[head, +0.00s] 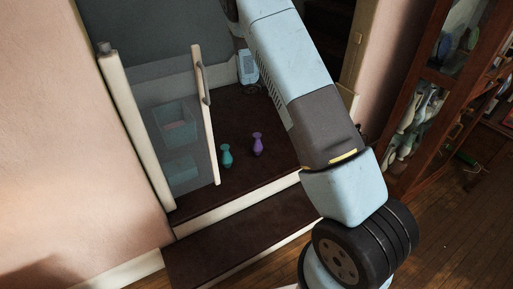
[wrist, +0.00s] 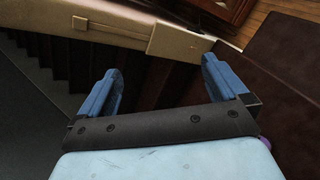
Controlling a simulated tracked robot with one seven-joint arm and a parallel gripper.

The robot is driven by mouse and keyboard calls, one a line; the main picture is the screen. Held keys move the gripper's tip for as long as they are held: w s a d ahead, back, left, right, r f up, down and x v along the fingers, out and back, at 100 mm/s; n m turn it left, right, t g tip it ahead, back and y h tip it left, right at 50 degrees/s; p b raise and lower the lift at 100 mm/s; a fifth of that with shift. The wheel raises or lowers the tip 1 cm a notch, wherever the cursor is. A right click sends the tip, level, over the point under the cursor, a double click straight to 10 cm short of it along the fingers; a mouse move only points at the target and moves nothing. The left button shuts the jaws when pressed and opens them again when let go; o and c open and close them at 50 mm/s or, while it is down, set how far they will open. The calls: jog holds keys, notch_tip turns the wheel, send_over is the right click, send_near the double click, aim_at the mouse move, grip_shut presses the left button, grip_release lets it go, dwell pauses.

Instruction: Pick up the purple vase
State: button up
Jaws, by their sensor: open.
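The purple vase (head: 257,144) stands upright on the dark brown raised floor in the head view, just right of a teal vase (head: 226,156). In the wrist view a small purple patch (wrist: 265,142) peeks out beside the right edge of my gripper's body; it may be the vase, mostly hidden. My gripper (wrist: 163,88) is open in the wrist view, with its two blue fingers wide apart and nothing between them. In the head view my arm passes above and right of the vases, and its fingertips cannot be made out.
A glass-panelled door (head: 205,115) with a handle stands left of the vases, with pale bins (head: 176,125) behind the glass. A carpeted step (head: 235,245) lies in front. A wooden cabinet (head: 425,100) with several vases stands at right. Stairs (wrist: 35,90) show in the wrist view.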

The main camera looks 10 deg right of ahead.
jog(key=w+a+f+n+t+h, duration=0.1)
jog(key=w+a+f+n+t, duration=0.25)
jog(key=w+f, duration=0.45)
jog(key=n+t, duration=0.4)
jog(key=n, duration=0.2)
send_over(256, 152)
jog(key=s+d, duration=0.6)
notch_tip(256, 152, down, 12)
jog(key=a+f+n+t+y, duration=0.2)
jog(key=f+n, duration=0.1)
jog(key=f, duration=0.6)
jog(key=a+f+n+t+y, duration=0.2)
jog(key=a+f+n+y, duration=0.1)
jog(key=f, duration=0.6)
jog(key=a+f+n+t+y, duration=0.2)
jog(key=a+f+n+y, duration=0.1)
jog(key=f, duration=0.7)
jog(key=shift+n, duration=0.25)
jog(key=shift+w+d+f, duration=0.15)
jog(key=shift+w, duration=0.25)
jog(key=shift+w+d+f, duration=0.1)
jog(key=shift+w, duration=0.3)
jog(key=shift+x, duration=2.9)
jog(key=c, duration=1.1)
